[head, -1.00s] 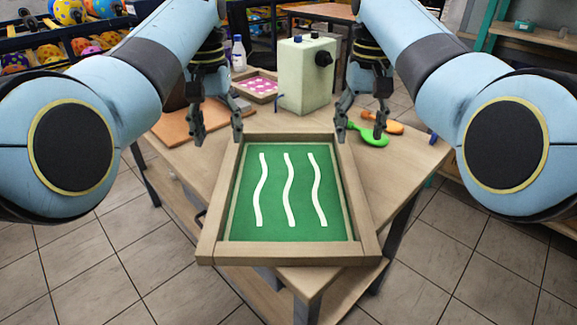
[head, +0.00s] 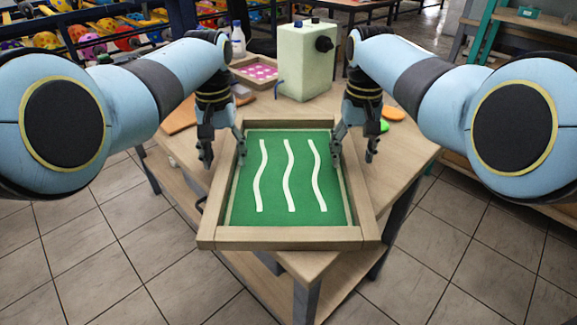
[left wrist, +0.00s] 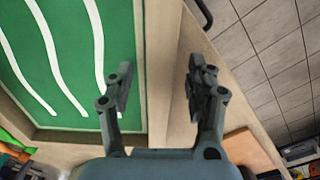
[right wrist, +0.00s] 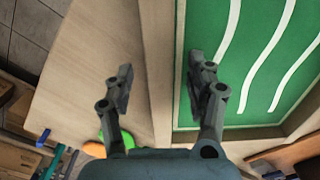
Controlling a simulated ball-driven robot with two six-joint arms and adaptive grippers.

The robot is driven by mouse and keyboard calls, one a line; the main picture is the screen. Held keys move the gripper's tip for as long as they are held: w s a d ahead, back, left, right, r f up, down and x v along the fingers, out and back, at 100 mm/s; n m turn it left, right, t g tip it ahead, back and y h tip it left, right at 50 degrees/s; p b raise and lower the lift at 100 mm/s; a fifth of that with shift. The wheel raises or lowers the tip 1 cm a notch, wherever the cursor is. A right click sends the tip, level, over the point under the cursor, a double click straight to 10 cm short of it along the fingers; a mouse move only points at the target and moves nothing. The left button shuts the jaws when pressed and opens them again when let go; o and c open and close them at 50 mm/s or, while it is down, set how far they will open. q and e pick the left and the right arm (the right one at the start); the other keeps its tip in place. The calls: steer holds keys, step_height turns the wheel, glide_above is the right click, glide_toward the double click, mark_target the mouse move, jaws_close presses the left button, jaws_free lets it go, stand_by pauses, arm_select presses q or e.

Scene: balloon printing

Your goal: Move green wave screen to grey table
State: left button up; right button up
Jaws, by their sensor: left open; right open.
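The green wave screen (head: 288,190) is a wooden frame around a green sheet with three white wavy lines. It lies on the front part of the wooden table (head: 400,165). My left gripper (head: 224,152) is open over the screen's left side rail, which shows between its fingers in the left wrist view (left wrist: 160,80). My right gripper (head: 353,148) is open over the right side rail, which shows between its fingers in the right wrist view (right wrist: 158,75). Contact with the rails cannot be told. No table that is clearly grey can be made out.
A pale green box (head: 305,65) with a black knob stands at the back of the table. A smaller pink-patterned screen (head: 256,70) and a white bottle (head: 238,40) are behind left. Shelves of colourful balls line the back left.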

arm_select(q)
steer(key=shift+f, duration=0.7)
arm_select(e)
steer(key=shift+f, duration=0.65)
arm_select(q)
steer(key=shift+c, duration=0.2)
arm_select(e)
steer(key=shift+c, duration=0.2)
arm_select(q)
jaws_close()
arm_select(e)
jaws_close()
